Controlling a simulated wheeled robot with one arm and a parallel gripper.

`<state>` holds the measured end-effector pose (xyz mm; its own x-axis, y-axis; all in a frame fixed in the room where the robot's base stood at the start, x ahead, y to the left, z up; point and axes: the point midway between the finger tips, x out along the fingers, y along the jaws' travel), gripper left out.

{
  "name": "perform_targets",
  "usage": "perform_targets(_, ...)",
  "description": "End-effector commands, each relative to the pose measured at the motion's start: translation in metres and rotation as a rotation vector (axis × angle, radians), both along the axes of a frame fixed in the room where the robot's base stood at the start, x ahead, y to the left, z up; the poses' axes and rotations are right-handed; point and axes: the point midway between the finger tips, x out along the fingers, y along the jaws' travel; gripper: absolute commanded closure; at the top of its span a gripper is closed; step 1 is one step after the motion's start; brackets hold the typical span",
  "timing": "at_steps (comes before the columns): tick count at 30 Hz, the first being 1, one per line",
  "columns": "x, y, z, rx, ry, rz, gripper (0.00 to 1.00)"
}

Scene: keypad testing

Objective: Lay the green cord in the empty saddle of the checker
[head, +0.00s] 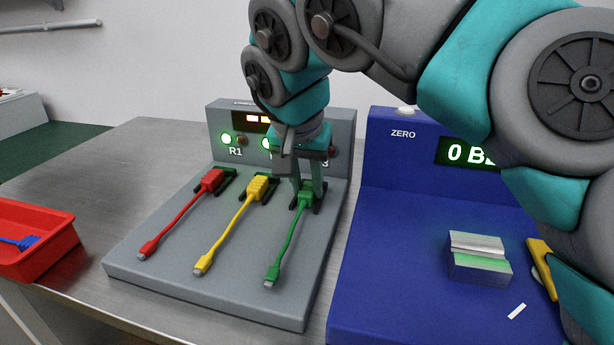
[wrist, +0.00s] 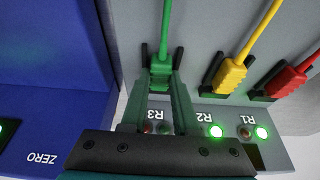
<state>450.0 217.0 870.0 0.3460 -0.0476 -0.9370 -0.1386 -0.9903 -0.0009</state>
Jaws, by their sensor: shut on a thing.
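The green cord (head: 287,240) lies on the grey sloped panel (head: 225,270), its plug in the rightmost slot, marked R3 in the wrist view. My gripper (head: 307,192) is shut on the green plug. The wrist view shows the plug (wrist: 160,72) between my fingertips (wrist: 161,84), and the cord running away from them. The blue checker (head: 400,250) stands to the right of the panel. Its silver saddle block (head: 478,268) has a groove with a green strip and holds no cord. The checker's display (head: 470,153) is partly hidden by my arm.
A yellow cord (head: 230,230) and a red cord (head: 182,222) lie left of the green one. A red bin (head: 40,255) with a blue cord is at far left. A yellow object (head: 541,265) and a white strip (head: 517,311) are near the saddle.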

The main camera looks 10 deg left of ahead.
Motion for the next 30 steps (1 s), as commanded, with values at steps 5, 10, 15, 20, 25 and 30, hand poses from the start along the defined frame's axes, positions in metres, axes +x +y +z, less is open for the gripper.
perform_targets(5, 0.000, 0.000, 0.000, 0.000, 0.000, 0.000, 1.00)
perform_targets(10, 0.000, 0.000, 0.000, -0.001, 0.000, 0.000, 0.60)
perform_targets(15, 0.000, 0.000, 0.000, -0.001, 0.000, 0.000, 0.41)
perform_targets(20, 0.000, 0.000, 0.000, -0.001, 0.000, 0.000, 0.36)
perform_targets(25, -0.001, 0.000, 0.001, -0.001, 0.000, 0.001, 0.36)
perform_targets(30, -0.006, 0.002, 0.016, 0.001, -0.002, 0.002, 0.36)
